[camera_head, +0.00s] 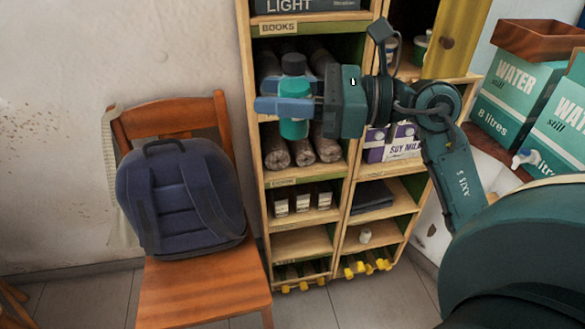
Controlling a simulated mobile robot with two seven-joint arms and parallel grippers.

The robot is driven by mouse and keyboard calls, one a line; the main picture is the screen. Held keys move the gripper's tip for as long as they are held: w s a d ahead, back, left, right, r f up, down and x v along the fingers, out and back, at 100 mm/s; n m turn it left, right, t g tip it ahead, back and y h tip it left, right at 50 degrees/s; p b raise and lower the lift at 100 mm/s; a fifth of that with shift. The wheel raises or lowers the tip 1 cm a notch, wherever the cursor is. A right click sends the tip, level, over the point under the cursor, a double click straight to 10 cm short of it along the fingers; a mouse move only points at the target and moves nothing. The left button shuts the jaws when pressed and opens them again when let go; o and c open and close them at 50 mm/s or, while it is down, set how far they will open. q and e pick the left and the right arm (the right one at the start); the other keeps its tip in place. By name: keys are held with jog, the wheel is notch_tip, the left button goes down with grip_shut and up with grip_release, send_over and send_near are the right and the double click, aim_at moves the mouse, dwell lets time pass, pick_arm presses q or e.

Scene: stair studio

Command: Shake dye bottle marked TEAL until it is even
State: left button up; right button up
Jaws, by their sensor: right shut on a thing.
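My right arm comes in from the right side. My left gripper is not in view.
The wooden shelf unit (309,212) stands close behind the bottle, holding rolls, small jars and soy milk cartons (402,142). A wooden chair (190,291) with a navy backpack (181,200) is at left. Water boxes (508,95) stand at right.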

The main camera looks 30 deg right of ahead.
jog(key=shift+w, duration=0.1)
notch_tip(320, 180, down, 14)
notch_tip(320, 180, up, 14)
jog(key=shift+r, duration=0.3)
notch_tip(320, 180, down, 14)
